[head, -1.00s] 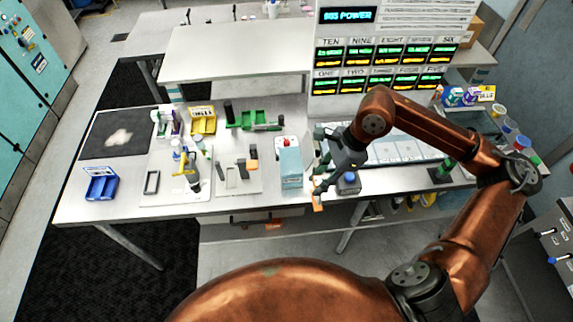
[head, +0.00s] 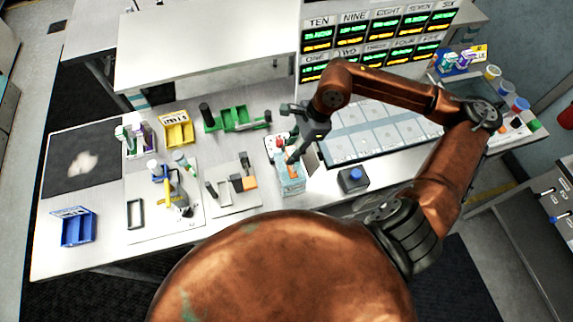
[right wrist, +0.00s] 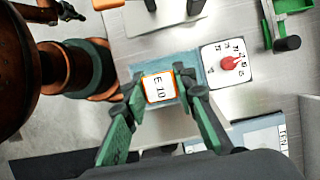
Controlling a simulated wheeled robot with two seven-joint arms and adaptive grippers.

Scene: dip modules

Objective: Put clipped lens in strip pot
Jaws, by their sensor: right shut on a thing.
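The clipped lens, an orange-framed piece with a white "E10" face (right wrist: 159,89), sits between the fingertips of my right gripper (right wrist: 161,77). In the head view its orange part (head: 292,170) shows below the right gripper (head: 290,158). The right gripper is shut on it. A pale blue, box-like pot (head: 291,187), which looks to be the strip pot, stands directly under the lens. Its blue edge (right wrist: 186,62) shows behind the lens in the right wrist view. I cannot tell whether the lens is above the rim or partly inside. My left gripper is not in view.
A white dial with a red knob (right wrist: 229,63) stands beside the pot. A dark block with a blue top (head: 353,179) is to the right. A grey plate with black and orange parts (head: 236,188) is to the left. Green (head: 234,117), yellow (head: 177,131) and blue (head: 75,228) bins stand around.

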